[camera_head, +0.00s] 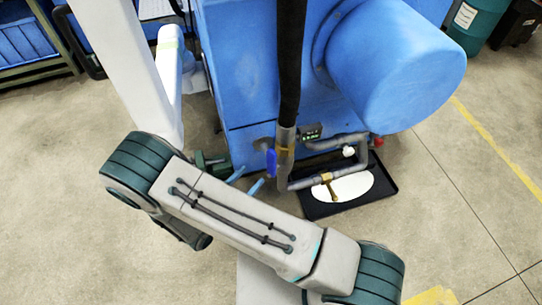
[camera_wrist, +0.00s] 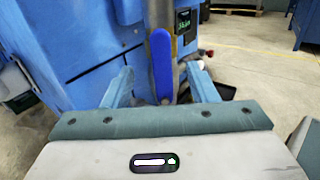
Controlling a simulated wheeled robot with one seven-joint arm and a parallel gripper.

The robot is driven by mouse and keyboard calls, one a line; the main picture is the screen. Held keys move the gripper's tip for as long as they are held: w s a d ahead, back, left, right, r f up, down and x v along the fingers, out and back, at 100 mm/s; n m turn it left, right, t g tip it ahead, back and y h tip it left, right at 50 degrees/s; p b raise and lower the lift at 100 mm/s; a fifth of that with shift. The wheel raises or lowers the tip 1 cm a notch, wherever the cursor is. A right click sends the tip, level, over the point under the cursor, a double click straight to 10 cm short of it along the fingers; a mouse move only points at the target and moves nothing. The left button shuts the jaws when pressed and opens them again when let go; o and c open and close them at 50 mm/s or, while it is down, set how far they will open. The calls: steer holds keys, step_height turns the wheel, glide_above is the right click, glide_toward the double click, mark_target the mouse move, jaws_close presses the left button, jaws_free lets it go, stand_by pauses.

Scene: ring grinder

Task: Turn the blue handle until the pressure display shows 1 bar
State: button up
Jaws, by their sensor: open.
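The blue handle (camera_wrist: 162,62) stands upright along the grey pipe in the wrist view. It also shows in the head view (camera_head: 271,162), just beyond my gripper. My gripper (camera_head: 248,178) is open, with its two light blue fingers either side of the handle as seen in the wrist view (camera_wrist: 160,70). I see no contact, and I cannot tell how far the handle reaches between the fingers. The pressure display (camera_head: 311,132) is a small dark box with green digits right of the pipe. It also shows in the wrist view (camera_wrist: 184,20); its digits are too blurred to read.
The big blue machine (camera_head: 235,75) stands behind the pipe (camera_head: 285,150). A black tray (camera_head: 318,209) with white liquid lies on the floor under the bent pipes. Blue crates (camera_head: 22,42) stand far left and a green barrel (camera_head: 478,22) far right.

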mark_target(270, 157)
steer(key=b+x, duration=0.2)
steer(key=x, duration=0.9)
steer(key=shift+w+d, duration=0.15)
jaws_close()
